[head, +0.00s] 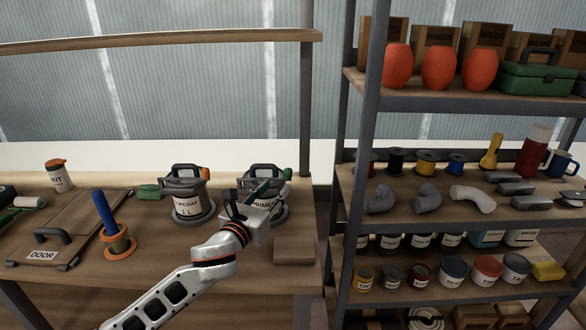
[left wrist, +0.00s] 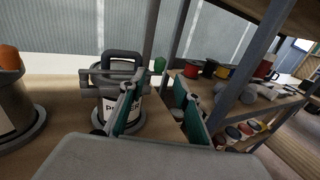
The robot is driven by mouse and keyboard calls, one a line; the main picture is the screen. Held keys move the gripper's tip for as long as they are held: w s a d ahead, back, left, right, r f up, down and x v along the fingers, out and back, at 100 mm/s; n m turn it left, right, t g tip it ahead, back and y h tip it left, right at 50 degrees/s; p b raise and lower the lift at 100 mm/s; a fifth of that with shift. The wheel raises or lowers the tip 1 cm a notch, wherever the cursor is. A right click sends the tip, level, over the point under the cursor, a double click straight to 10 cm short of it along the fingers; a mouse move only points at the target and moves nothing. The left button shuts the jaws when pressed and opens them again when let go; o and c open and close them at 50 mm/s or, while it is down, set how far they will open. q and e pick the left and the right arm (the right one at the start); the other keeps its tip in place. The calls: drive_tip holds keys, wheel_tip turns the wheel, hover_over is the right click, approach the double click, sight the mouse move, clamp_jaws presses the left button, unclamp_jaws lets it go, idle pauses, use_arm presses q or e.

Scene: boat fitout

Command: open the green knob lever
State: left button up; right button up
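The green knob (head: 288,174) is on a lever at the right of the grey clamp frame over the can labelled PRIMER (head: 262,204). In the left wrist view the green knob (left wrist: 160,65) stands upright just right of the PRIMER can (left wrist: 118,112). My left gripper (head: 254,192) is in front of the can and partly hides it. In the left wrist view its two green-padded fingers (left wrist: 160,100) are spread apart with nothing between them. The knob is beyond the fingertips, apart from them. The lever's lower part is hidden. My right gripper is not in view.
A TOPCOAT can (head: 188,207) with an orange knob stands left of the PRIMER can. A flat block (head: 294,251) lies at front right. Loaded metal shelves (head: 440,185) stand right of the bench.

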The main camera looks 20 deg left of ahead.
sight(286, 174)
use_arm(q)
drive_tip(key=w, duration=0.3)
drive_tip(key=shift+w+d+r+b, duration=0.1)
drive_tip(key=shift+w+d+b, duration=0.1)
drive_tip(key=shift+w+b, duration=0.1)
drive_tip(key=shift+w+d, duration=0.15)
drive_tip(key=shift+w, duration=1.85)
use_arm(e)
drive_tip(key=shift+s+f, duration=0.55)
use_arm(q)
drive_tip(key=c, duration=0.7)
clamp_jaws()
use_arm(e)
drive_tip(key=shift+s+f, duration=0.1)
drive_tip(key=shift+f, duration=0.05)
